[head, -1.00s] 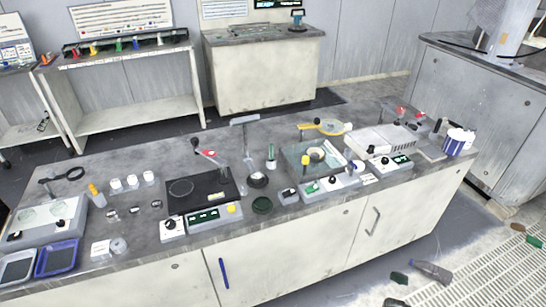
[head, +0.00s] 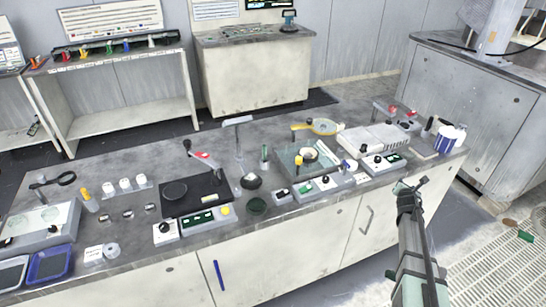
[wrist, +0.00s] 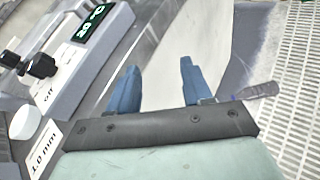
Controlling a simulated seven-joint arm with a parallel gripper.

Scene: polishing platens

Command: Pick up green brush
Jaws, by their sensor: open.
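I cannot pick out a green brush for certain. A small upright green-topped item (head: 264,153) stands at the bench's middle, behind a dark round pot. A dark green round piece (head: 257,206) lies near the bench's front edge. My gripper (head: 411,187) is off the front right of the bench, well right of the first two. In the wrist view my gripper (wrist: 157,85) has its two blue fingers apart, with nothing between them.
The grey bench (head: 88,205) is crowded with instruments. A device with a green display (wrist: 75,45) lies left of my fingers in the wrist view. Bare bench shows towards the back left.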

